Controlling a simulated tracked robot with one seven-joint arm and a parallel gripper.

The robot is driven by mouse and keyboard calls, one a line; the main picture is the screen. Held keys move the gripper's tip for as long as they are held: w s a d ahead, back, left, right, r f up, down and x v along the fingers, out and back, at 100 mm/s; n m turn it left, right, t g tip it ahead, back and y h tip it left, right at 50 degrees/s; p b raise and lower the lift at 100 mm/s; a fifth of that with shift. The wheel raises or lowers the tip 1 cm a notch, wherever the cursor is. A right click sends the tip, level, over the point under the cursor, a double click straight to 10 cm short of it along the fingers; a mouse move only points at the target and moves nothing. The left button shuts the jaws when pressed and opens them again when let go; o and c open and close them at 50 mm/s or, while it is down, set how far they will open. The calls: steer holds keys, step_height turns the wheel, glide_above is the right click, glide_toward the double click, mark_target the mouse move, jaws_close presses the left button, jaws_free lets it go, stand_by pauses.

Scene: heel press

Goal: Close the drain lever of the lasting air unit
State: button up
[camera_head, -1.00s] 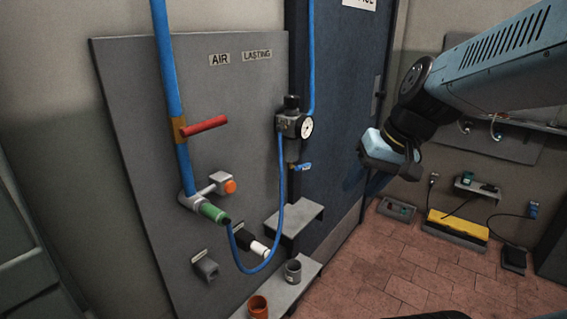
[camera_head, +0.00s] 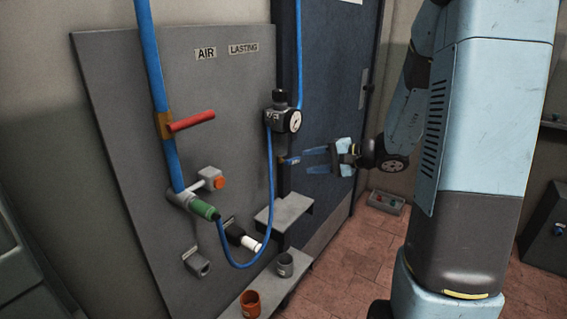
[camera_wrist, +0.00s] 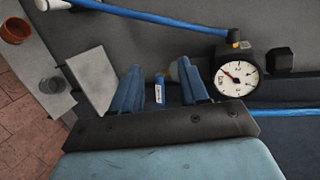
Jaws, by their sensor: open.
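The lasting air unit (camera_head: 281,115) has a dark body with a round white gauge and hangs on the grey panel below the AIR LASTING labels. Its small blue drain lever (camera_head: 292,160) sticks out below the body to the right. My gripper (camera_head: 306,161) is open just right of the lever, its blue fingers pointing left at it. In the wrist view the lever (camera_wrist: 159,90) shows between the two open fingers (camera_wrist: 162,92), apart from both. The gauge (camera_wrist: 237,78) is right of the fingers there. The lever's root is partly hidden.
A red-handled valve (camera_head: 190,121) sits on the blue pipe at left. A blue hose (camera_head: 271,190) loops below the unit. A grey shelf (camera_head: 285,212) juts out beneath it, with cups (camera_head: 284,264) on a lower ledge. The dark door (camera_head: 330,110) stands behind.

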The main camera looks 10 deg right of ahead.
mark_target(297, 161)
steer(key=w+d+f+m+t+h, duration=0.2)
steer(key=w+d+f+m+t, duration=0.2)
steer(key=w+d+f, duration=0.2)
steer(key=x, duration=1.3)
steer(key=shift+w+r, duration=0.1)
steer(key=shift+w, duration=0.15)
jaws_close()
